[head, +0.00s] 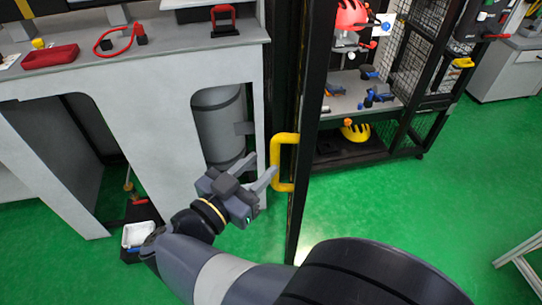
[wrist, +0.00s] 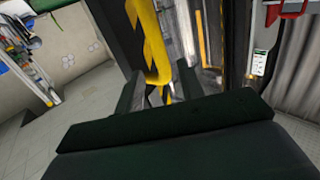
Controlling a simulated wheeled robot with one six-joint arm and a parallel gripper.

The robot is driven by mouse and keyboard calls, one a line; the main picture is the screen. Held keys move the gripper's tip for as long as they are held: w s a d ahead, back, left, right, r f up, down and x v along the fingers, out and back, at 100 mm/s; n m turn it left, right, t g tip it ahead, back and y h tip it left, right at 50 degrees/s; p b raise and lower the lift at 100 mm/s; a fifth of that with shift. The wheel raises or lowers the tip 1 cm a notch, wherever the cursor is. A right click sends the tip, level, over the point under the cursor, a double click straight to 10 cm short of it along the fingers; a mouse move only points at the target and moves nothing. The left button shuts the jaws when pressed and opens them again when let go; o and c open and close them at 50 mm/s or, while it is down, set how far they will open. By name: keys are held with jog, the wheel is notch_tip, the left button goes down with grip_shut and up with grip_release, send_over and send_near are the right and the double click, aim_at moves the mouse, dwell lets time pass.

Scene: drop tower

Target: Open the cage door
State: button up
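The cage door shows as a tall dark frame edge (head: 312,110) in the middle of the head view, with a yellow bracket-shaped handle (head: 276,152) on its left side. My gripper (head: 262,171) is just left of the handle's lower half, its two fingers spread and pointing at it. In the wrist view the yellow handle (wrist: 161,62) rises ahead of my open fingers (wrist: 162,88), lined up with the gap between them. I cannot tell whether the fingers touch it. The gripper's dark body hides the lower part of the wrist view.
A grey bench (head: 170,62) with a red tray (head: 50,57) stands on the left. Right of the door edge are shelves with tools (head: 352,95) and a yellow helmet (head: 357,132). Green floor (head: 440,200) is clear at the right.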

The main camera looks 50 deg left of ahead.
aim_at(273, 154)
jog(key=shift+s+d, duration=0.15)
jog(key=shift+s, duration=1.05)
jog(key=shift+s+d, duration=0.15)
jog(key=shift+s, duration=1)
jog(key=shift+w, duration=0.1)
jog(key=w, duration=0.3)
jog(key=w+a+p, duration=0.1)
jog(key=w, duration=0.7)
jog(key=shift+a, duration=0.2)
jog(key=shift+s, duration=0.1)
